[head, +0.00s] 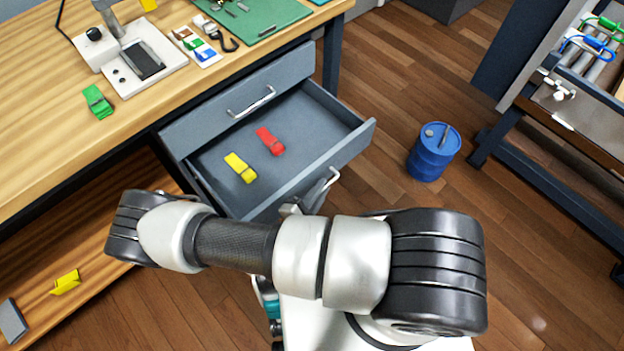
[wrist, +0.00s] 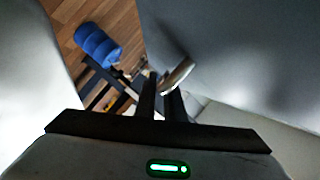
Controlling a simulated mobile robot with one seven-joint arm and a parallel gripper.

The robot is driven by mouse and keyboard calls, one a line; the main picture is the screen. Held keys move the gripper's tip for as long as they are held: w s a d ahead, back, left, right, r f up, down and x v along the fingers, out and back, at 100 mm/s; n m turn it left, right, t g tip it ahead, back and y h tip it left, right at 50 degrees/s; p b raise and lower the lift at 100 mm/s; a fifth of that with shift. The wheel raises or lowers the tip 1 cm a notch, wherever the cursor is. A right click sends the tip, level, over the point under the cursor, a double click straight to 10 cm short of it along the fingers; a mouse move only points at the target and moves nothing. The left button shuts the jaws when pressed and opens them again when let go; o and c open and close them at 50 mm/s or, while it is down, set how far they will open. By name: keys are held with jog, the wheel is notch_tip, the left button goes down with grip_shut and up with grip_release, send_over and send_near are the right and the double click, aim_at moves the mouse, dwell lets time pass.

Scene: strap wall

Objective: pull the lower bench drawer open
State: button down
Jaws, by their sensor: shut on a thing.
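The lower bench drawer (head: 350,146) is grey and stands well out from the bench, its inside showing. A yellow clip (head: 240,167) and a red clip (head: 270,141) lie in it. Its silver handle (head: 330,179) is on the front face, partly hidden by my arm in the head view. In the wrist view my gripper (wrist: 165,88) is shut on the handle (wrist: 178,74), beside the grey drawer front (wrist: 235,50). The upper drawer (head: 240,100) is shut, with its own silver handle (head: 252,101).
A blue drum (head: 433,152) stands on the wooden floor to the right, also in the wrist view (wrist: 96,44). A dark-framed rack (head: 555,125) stands farther right. The bench top (head: 60,130) holds a device (head: 140,60) and a green clip (head: 98,101).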

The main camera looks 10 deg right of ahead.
jog(key=shift+s+d, duration=0.1)
jog(key=shift+s, duration=0.2)
jog(key=c, duration=2.1)
grip_release()
jog(key=p+v, duration=0.1)
jog(key=v, duration=1.6)
jog(key=shift+s+f, duration=0.1)
jog(key=shift+s, duration=0.15)
jog(key=shift+s, duration=0.1)
